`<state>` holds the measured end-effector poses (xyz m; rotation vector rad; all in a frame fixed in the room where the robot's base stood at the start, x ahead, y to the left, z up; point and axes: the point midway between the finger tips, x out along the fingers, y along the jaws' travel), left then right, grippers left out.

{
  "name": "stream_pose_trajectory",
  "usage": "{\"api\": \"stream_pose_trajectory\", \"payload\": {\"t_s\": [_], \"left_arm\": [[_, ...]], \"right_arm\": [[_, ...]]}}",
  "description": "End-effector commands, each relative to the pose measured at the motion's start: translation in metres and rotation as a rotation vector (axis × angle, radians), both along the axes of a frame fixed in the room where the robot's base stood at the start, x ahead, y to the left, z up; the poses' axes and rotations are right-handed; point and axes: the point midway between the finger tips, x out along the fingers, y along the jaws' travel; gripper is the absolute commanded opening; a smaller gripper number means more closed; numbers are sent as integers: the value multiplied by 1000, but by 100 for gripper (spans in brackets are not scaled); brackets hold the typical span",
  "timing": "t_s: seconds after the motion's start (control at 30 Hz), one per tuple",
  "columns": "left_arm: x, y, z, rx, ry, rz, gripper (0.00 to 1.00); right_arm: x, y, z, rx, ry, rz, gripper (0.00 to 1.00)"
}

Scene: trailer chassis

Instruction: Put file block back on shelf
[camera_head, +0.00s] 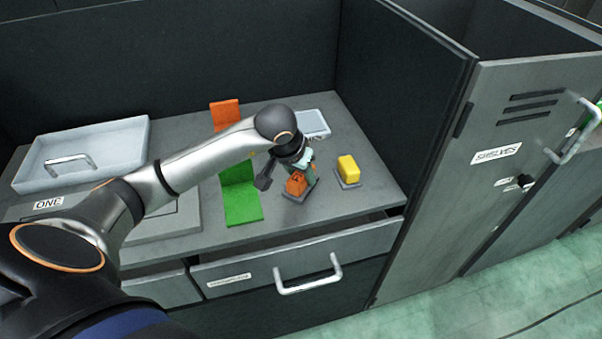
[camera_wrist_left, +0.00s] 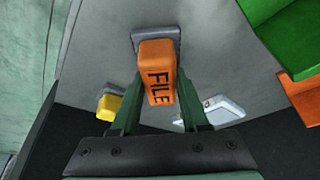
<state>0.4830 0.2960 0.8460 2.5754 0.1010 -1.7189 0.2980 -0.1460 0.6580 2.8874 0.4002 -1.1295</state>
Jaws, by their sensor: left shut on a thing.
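The orange file block (camera_head: 296,185), marked FILE, is on the desk right of the green bracket, with a grey base under it. It also shows in the left wrist view (camera_wrist_left: 157,75), between the two green fingers. My left gripper (camera_head: 303,174) reaches down from above and is shut on the block. In the wrist view my left gripper (camera_wrist_left: 160,100) has one finger on each side of it. I cannot tell whether the block's base touches the desk. The cabinet (camera_head: 500,110) labelled SHELVES stands at the right with its door closed. My right gripper is not in view.
A yellow block (camera_head: 348,170) on a grey base stands just right of the file block. A green bracket (camera_head: 241,195), an orange bracket (camera_head: 225,113) and a pale tray (camera_head: 313,123) are nearby. A dark partition (camera_head: 405,90) separates desk and cabinet. A drawer handle (camera_head: 308,277) sticks out in front.

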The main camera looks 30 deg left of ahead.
Motion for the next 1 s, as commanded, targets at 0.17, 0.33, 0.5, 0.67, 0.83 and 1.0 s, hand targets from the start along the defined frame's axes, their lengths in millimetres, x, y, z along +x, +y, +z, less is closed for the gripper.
{"api": "stream_pose_trajectory", "payload": {"t_s": [0.17,0.33,0.5,0.67,0.83,1.0], "left_arm": [[0,0,-1,0,-1,0,0],[0,0,-3,0,0,0,55],[0,0,-3,0,0,0,74],[0,0,-3,0,0,0,75],[0,0,1,-1,1,0,75],[-8,0,23,3,-5,0,75]], "right_arm": [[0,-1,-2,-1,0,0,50],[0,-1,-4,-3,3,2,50],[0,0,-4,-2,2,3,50],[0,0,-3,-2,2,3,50],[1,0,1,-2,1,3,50],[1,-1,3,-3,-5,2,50]]}}
